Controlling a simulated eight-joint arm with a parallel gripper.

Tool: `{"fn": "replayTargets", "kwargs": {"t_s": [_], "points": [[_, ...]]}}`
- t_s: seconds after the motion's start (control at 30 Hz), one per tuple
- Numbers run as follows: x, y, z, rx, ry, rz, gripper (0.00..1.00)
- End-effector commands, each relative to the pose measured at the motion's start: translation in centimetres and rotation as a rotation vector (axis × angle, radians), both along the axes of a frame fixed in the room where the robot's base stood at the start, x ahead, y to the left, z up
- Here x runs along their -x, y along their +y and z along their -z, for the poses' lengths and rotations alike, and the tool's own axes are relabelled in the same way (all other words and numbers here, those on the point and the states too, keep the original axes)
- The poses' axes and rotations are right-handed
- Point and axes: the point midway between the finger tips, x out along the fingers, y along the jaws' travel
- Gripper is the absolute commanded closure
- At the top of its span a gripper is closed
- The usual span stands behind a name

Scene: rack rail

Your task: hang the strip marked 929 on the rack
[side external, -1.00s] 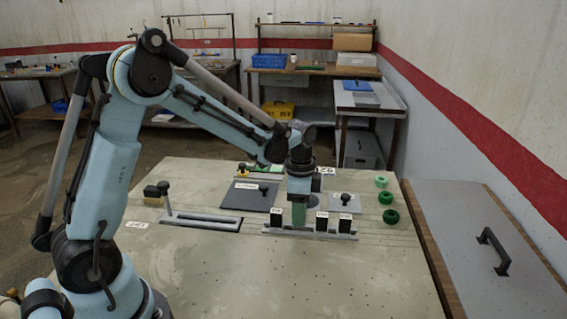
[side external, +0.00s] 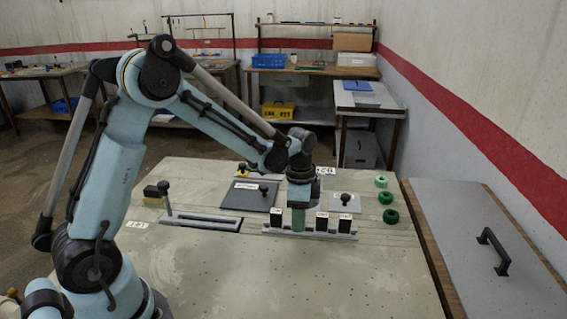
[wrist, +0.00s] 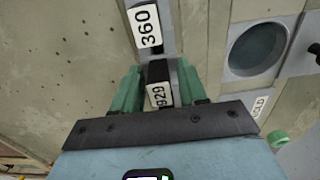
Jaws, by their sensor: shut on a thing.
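The strip marked 929 (wrist: 158,94) shows its white label and dark body between the green fingers of my gripper (wrist: 160,84) in the wrist view. My gripper is shut on it. The rack (side external: 286,234) is a grey rail on the table, and my gripper (side external: 298,219) is over its middle in the side view. The strip marked 360 (wrist: 148,27) is in line with the held strip. Other dark strips with white labels stand along the rack, one left of my gripper (side external: 276,216) and two right of it. The held strip's lower end is hidden, so I cannot tell whether it touches the rack.
A slotted grey plate (side external: 203,222) with an upright black-knobbed lever lies left of the rack. A dark plate (side external: 248,197) lies behind. Several green rings (side external: 386,198) and a black-knobbed light plate (side external: 345,204) are at right. The table's front is clear.

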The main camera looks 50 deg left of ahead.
Motion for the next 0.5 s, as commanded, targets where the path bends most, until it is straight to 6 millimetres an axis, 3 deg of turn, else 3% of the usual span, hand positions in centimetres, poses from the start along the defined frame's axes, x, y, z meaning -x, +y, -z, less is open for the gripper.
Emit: {"fn": "replayTargets", "kwargs": {"t_s": [0.5], "points": [[-0.01, 0.0, 0.71, 0.0, 0.0, 0.0, 0.8]]}}
